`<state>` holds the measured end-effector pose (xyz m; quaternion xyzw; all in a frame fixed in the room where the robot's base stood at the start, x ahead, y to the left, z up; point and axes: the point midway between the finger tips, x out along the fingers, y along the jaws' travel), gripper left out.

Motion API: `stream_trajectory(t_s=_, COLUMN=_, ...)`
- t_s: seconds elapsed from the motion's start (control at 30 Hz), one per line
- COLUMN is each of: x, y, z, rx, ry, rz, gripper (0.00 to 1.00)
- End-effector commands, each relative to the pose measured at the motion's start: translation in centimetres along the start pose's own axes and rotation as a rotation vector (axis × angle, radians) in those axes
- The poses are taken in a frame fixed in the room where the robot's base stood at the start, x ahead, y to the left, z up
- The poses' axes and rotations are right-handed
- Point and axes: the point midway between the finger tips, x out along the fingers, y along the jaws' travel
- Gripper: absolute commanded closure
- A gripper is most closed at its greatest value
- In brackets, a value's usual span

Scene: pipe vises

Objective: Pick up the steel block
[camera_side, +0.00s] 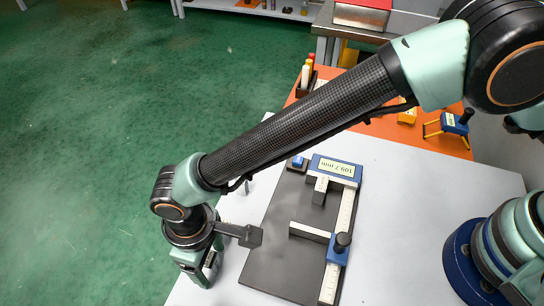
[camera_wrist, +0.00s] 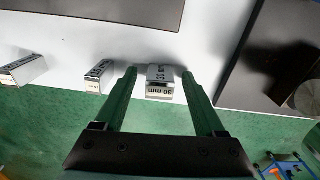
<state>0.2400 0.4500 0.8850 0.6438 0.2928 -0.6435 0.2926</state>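A steel block (camera_wrist: 160,83) marked "30 mm" stands on the pale tabletop near its edge, in the middle of the wrist view. My gripper (camera_wrist: 160,74) is open, with its two green fingers on either side of this block. A gap shows between the block and each finger, so it is not clasped. Two other steel blocks stand to the left, a nearer one (camera_wrist: 98,77) and a farther one (camera_wrist: 24,70). In the side view my gripper (camera_side: 197,268) is low at the table's left edge; the block there is hidden behind it.
A dark plate (camera_side: 262,268) carries a large caliper with a blue display (camera_side: 336,168) reading "109.7 mm", right of my gripper. An orange mat (camera_side: 432,135) with tools lies at the back. The white tabletop (camera_side: 400,215) right of the plate is clear. Green floor lies left.

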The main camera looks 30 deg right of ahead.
Motion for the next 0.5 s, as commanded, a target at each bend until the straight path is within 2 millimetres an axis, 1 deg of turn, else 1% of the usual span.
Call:
stream_trajectory(t_s=0.03, x=-0.02, y=0.00, z=0.00, rx=0.000, ry=0.000, rz=0.000, gripper=0.47)
stream_trajectory(t_s=0.07, x=-0.03, y=0.00, z=0.00, rx=0.000, ry=0.000, rz=0.000, gripper=0.58)
stream_trajectory(t_s=0.1, x=-0.03, y=0.00, z=0.00, rx=0.000, ry=0.000, rz=0.000, gripper=0.73)
stream_trajectory(t_s=0.17, x=-0.03, y=0.00, z=0.00, rx=0.000, ry=0.000, rz=0.000, gripper=0.96)
stream_trajectory(t_s=0.2, x=-0.04, y=0.00, z=0.00, rx=0.000, ry=0.000, rz=0.000, gripper=1.00)
stream_trajectory(t_s=0.5, x=-0.14, y=-0.01, z=-0.05, rx=0.000, ry=0.001, rz=0.000, gripper=1.00)
